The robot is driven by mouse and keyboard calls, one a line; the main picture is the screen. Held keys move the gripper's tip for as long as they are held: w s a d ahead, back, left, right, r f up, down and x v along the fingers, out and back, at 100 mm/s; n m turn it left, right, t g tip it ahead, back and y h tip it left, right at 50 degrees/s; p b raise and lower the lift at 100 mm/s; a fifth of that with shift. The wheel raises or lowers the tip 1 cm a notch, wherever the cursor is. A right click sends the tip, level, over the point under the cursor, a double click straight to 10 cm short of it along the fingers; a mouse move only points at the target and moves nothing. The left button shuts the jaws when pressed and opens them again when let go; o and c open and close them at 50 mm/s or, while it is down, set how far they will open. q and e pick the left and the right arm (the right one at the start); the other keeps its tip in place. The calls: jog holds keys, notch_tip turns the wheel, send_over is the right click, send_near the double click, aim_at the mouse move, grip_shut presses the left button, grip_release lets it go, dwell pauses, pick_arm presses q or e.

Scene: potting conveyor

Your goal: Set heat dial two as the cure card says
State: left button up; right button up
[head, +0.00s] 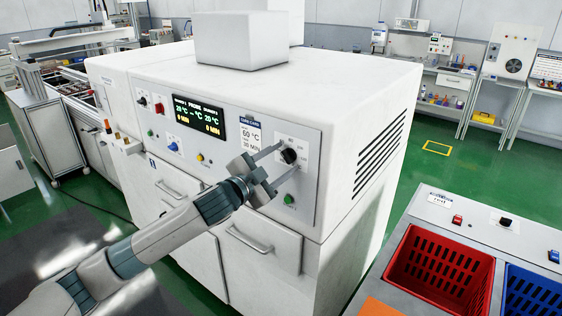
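The cure oven (355,92) is a large white cabinet with a front control panel. A black dial (289,156) sits at the panel's right end; its small labels are too small to read. My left gripper (289,157) reaches it from the lower left, its fingers apart above and below the dial; I cannot tell whether they touch it. The cure card (251,137) left of the dial reads 60 °C, 30 MIN. The display (199,117) shows 20 °C and 0 MIN for both chambers, with dashes for the probe. My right gripper is not in view.
Below the dial is a green button (289,199). Door handles (249,239) stick out below. A red crate (440,268) and blue crate (535,296) stand at lower right.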

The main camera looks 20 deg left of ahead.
pick_arm(q)
jog(key=shift+s+a+f+b, duration=0.1)
jog(key=shift+s+a+b, duration=0.2)
jog(key=shift+s, duration=0.2)
jog(key=b+v, duration=0.6)
jog(key=v, duration=1)
jog(key=shift+s, duration=0.2)
